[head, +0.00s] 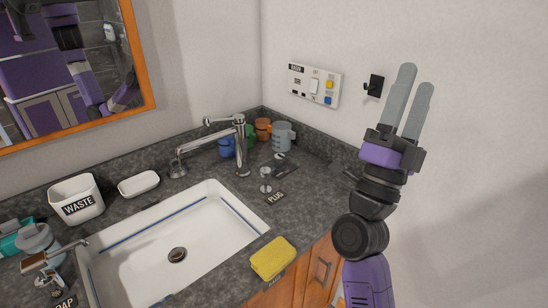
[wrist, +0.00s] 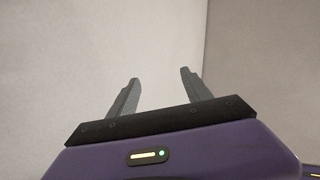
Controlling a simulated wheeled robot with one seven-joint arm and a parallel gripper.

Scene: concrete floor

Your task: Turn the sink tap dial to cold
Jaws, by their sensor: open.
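The chrome sink tap (head: 240,143) stands at the back right corner of the white sink (head: 215,196) in the head view. A small chrome fitting (head: 265,180) stands on the counter right of the tap, by a PLUG label (head: 275,198). Another small fitting (head: 279,157) sits behind it by a dark label (head: 287,171), too small to read. I cannot tell which part is the temperature dial. My gripper (head: 416,80) is open and empty, raised well right of the tap and pointing up. In the wrist view, my gripper (wrist: 160,77) faces bare wall.
Coloured mugs (head: 282,137) stand behind the tap. A WASTE bin (head: 76,200), a white dish (head: 138,184) and soap items (head: 38,243) line the left. A yellow sponge (head: 273,258) lies at the front edge. A wall panel (head: 314,85) and black hook (head: 374,86) are near my gripper.

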